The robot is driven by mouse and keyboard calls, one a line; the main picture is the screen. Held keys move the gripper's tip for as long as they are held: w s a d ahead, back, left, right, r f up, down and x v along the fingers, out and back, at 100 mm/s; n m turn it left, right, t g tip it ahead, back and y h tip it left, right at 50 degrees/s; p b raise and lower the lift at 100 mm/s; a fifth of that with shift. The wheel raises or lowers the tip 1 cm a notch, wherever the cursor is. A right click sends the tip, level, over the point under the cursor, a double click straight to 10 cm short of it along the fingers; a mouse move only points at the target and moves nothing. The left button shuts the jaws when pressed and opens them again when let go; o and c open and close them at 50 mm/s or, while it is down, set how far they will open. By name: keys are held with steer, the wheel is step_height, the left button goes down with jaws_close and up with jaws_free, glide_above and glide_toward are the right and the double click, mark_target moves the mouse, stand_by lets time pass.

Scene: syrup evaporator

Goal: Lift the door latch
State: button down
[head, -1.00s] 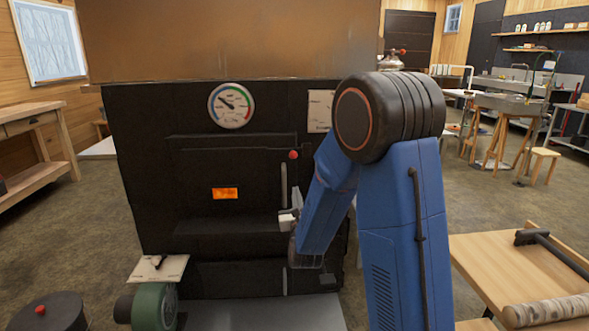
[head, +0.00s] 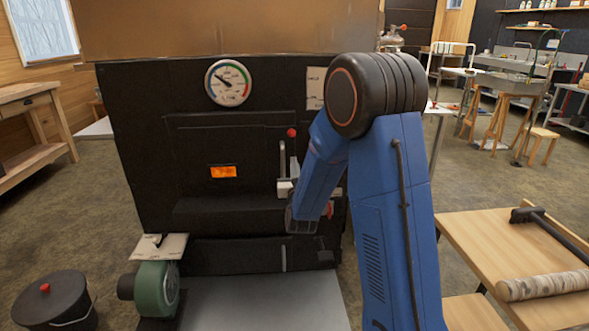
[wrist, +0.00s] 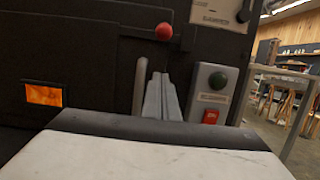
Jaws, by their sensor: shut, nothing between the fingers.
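The door latch ends in a red ball knob (head: 291,132) at the upper right of the black firebox door (head: 190,150). A thin bar runs level to the left from the knob. The knob also shows at the upper middle of the wrist view (wrist: 164,32). My gripper (head: 294,166) is in front of the door's right side, below the knob. In the wrist view its grey fingers (wrist: 160,80) are together and empty, pointing up toward the knob, with a gap between. An upright grey door handle (wrist: 139,90) stands just left of the fingers.
A round gauge (head: 228,82) is above the door. A green blower (head: 156,290) and lidded black bucket (head: 52,302) stand at lower left. A wooden table (head: 495,250) stands right.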

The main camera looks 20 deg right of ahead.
steer(key=w+d+r, duration=0.1)
steer(key=w+r, duration=0.3)
steer(key=r, duration=0.1)
steer(key=shift+w+d+r, duration=0.15)
steer(key=shift+w+d, duration=0.05)
steer(key=shift+w, duration=0.2)
steer(key=shift+n, duration=0.3)
